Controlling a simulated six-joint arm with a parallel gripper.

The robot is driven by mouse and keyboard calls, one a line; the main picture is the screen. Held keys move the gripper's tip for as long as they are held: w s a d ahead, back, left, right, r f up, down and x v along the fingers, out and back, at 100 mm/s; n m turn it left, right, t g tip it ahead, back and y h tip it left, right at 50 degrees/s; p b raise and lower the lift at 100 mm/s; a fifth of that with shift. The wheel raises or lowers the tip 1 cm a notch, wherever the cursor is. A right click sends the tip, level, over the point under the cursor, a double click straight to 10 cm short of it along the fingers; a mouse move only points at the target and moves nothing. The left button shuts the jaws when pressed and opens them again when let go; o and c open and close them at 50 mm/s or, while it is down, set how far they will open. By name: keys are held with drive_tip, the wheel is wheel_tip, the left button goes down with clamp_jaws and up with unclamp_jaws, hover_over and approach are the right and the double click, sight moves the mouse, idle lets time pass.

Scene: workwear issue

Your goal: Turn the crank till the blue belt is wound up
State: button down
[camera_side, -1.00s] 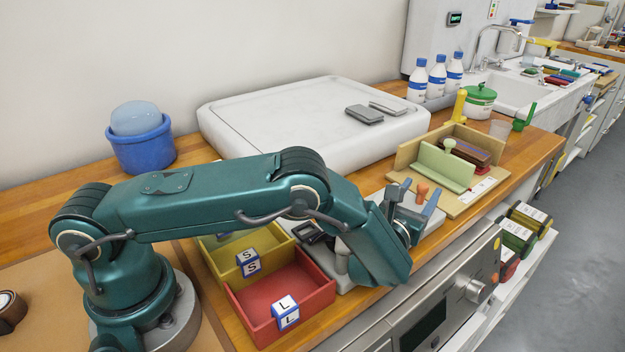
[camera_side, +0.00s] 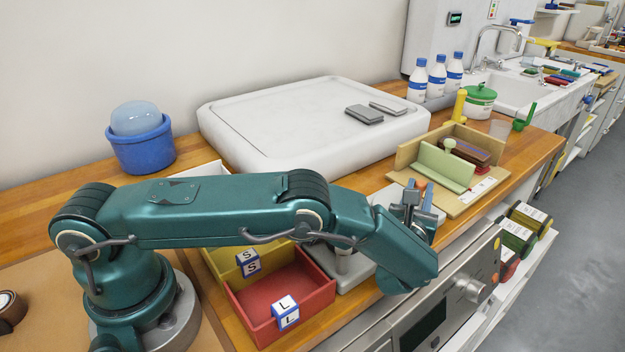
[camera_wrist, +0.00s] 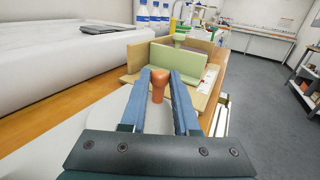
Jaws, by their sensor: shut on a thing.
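In the wrist view, the two blue fingers of my gripper (camera_wrist: 160,73) stand on either side of an upright orange knob (camera_wrist: 158,88), the crank's handle, and are shut on it. In the side view my gripper (camera_side: 418,190) is at the right end of my arm, over a pale grey base plate (camera_side: 358,273). My arm covers much of this plate. The knob is hidden or too small to make out there. I cannot make out the blue belt in either view.
A wooden tray (camera_side: 461,201) with a green board stands just beyond my gripper. A red bin (camera_side: 318,301) and a yellow bin (camera_side: 215,262) with lettered blocks lie left of the plate. A large white slab (camera_side: 300,120) is behind. The counter's front edge is close.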

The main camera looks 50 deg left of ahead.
drive_tip(key=shift+w+a+r+n+g+y, duration=0.15)
drive_tip(key=shift+n+g+y, duration=0.25)
drive_tip(key=shift+y, duration=0.2)
drive_tip(key=shift+w+f+n+g+y, duration=0.15)
drive_tip(key=shift+n+g+y, duration=0.15)
drive_tip(key=shift+n+y, duration=0.25)
drive_tip(key=shift+r+n+g+y, duration=0.1)
drive_tip(key=shift+n+g+y, duration=0.15)
drive_tip(key=shift+g+y, duration=0.15)
drive_tip(key=c, duration=0.7)
unclamp_jaws()
drive_tip(key=shift+s, duration=0.1)
drive_tip(key=shift+o, duration=0.2)
drive_tip(key=shift+v, duration=2.55)
